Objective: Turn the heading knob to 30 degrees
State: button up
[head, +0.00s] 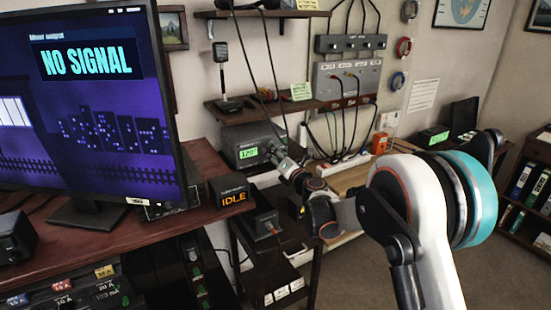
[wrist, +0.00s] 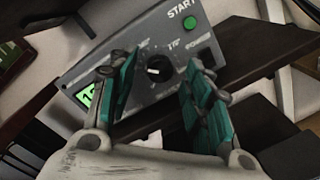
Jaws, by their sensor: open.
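A grey control box (head: 252,145) stands on the dark surface right of the monitor, with a lit green display (head: 248,152) that seems to read 120 degrees. In the wrist view its front panel (wrist: 120,45) shows tilted, with a dark round knob (wrist: 158,70) bearing a white pointer mark and printed labels around it. My gripper (wrist: 165,61) is open, with one teal-padded finger on each side of the knob. Whether the pads touch it I cannot tell. The left finger partly covers the green display (wrist: 86,96). My gripper also shows in front of the box in the head view (head: 275,150).
A green START button (wrist: 190,21) sits on the same panel, above the right finger. An orange IDLE display box (head: 233,192) is near the desk's edge. A monitor (head: 95,100) fills the left. Cables hang behind my arm.

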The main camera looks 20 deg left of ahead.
jog(key=shift+w+a, duration=0.3)
jog(key=shift+w, duration=0.05)
grip_shut()
jog(key=shift+n, duration=0.4)
jog(key=n, duration=0.5)
jog(key=shift+n, duration=0.4)
jog(key=n, duration=0.7)
jog(key=shift+y, duration=0.4)
